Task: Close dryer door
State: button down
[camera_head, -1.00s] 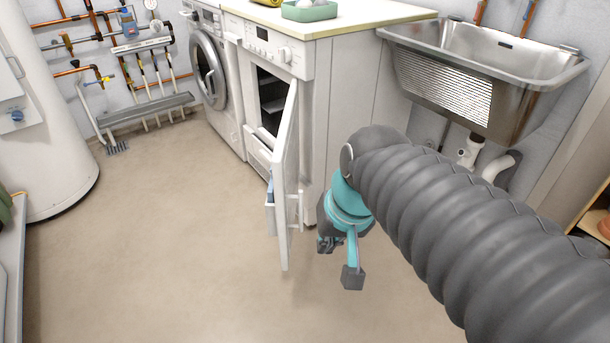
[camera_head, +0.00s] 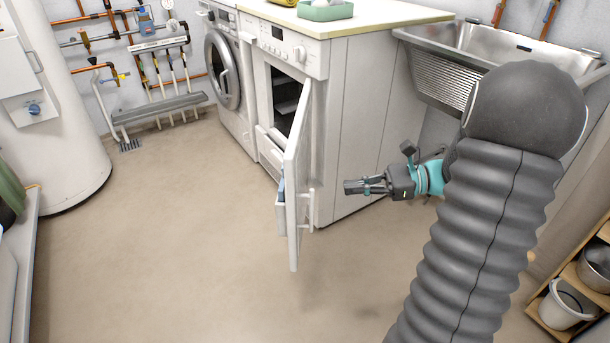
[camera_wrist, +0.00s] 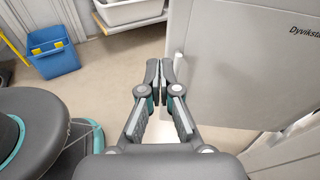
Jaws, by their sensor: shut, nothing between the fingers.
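A handle (camera_head: 311,208) stands out from the door's right side. My gripper (camera_head: 348,187) is shut and empty, a short way right of the door on its outer side, with the fingers pointing left towards it. In the wrist view my fingertips (camera_wrist: 166,70) are beside the left edge of a pale lettered panel, which looks like the door (camera_wrist: 240,75). I cannot tell whether they touch it.
A washing machine (camera_head: 226,75) stands left of the dryer. A metal sink (camera_head: 450,75) is behind my arm. A white boiler tank (camera_head: 60,130) stands at the left. The wrist view shows a blue bin (camera_wrist: 55,58) and a white tub (camera_wrist: 130,12). The floor left of the door is clear.

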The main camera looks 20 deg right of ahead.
aim_at(296, 177)
jog(key=w+d+m+t+y, duration=0.1)
jog(key=w+d+m+t, duration=0.1)
jog(key=d, duration=0.2)
jog(key=x, duration=1.3)
jog(key=shift+a+f, duration=0.3)
jog(key=shift+a, duration=0.1)
